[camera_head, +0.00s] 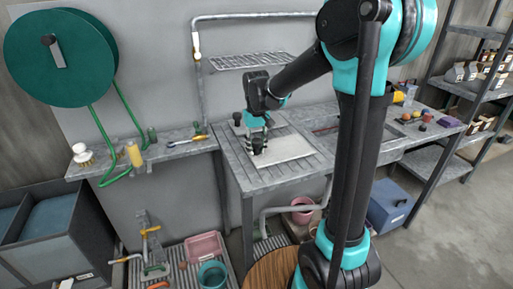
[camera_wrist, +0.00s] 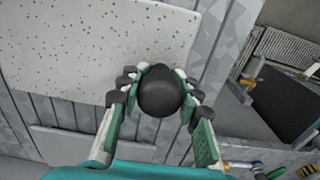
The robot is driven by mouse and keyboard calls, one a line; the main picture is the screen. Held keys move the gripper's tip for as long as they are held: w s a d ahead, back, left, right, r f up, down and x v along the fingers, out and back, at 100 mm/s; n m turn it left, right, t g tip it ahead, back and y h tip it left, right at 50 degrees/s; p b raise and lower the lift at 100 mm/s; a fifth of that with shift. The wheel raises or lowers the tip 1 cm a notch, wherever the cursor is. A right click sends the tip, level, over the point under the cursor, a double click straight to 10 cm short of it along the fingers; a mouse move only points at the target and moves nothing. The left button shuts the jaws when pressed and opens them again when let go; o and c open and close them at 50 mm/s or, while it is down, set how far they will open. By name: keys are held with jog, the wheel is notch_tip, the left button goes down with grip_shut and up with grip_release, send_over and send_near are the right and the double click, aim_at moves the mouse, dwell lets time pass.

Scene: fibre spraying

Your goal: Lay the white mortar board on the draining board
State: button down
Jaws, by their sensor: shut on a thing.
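The white mortar board (camera_head: 290,148) lies flat over the grey grooved draining board (camera_head: 308,173). I cannot tell whether its whole underside touches. In the wrist view the speckled white mortar board (camera_wrist: 75,45) fills the upper left, with the ribbed draining board (camera_wrist: 25,120) beneath and around it. My gripper (camera_head: 259,143) is at the board's left end. In the wrist view my gripper (camera_wrist: 158,90) is shut on a round black knob at the board's edge, which seems to be its handle. The knob hides part of that edge.
A wire rack (camera_head: 250,61) hangs on the wall above. A sink basin (camera_head: 345,128) lies to the right, with small coloured items (camera_head: 424,127) beyond. A ledge on the left holds a brush (camera_head: 82,152) and a yellow bottle (camera_head: 134,154). Pipes run along the wall.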

jog(key=shift+f, duration=0.1)
jog(key=c, duration=1.1)
grip_release()
jog(key=shift+o, duration=0.2)
notch_tip(320, 180, up, 12)
jog(key=shift+r, duration=0.15)
